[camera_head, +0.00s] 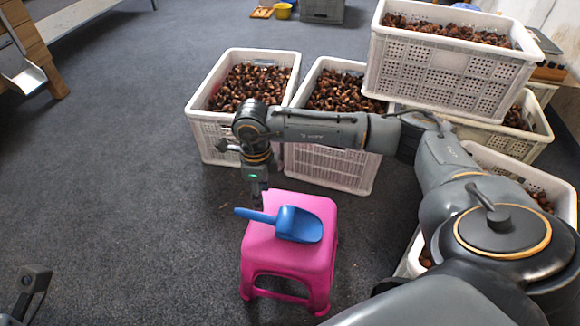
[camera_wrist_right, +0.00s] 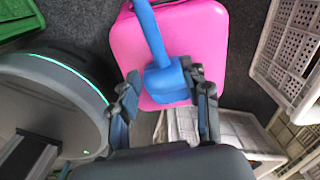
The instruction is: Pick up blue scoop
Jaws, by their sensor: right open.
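The blue scoop (camera_head: 298,224) lies on the seat of the pink stool (camera_head: 318,262), its handle pointing left in the head view. My right gripper (camera_head: 258,202) points down just above the handle, near the stool's back edge. In the right wrist view the open fingers (camera_wrist_right: 168,88) stand on either side of the scoop (camera_wrist_right: 152,38), with the pink seat (camera_wrist_right: 205,40) behind it. I cannot tell whether they touch it. A dark part at the bottom left corner of the head view seems to be my left gripper (camera_head: 32,282); its jaws are unclear.
White crates of chestnuts stand behind the stool, one at the left (camera_head: 212,135) and one beside it (camera_head: 330,168). More crates (camera_head: 440,82) are stacked at the right. A yellow bowl (camera_head: 283,12) lies far back. The carpet left of the stool is clear.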

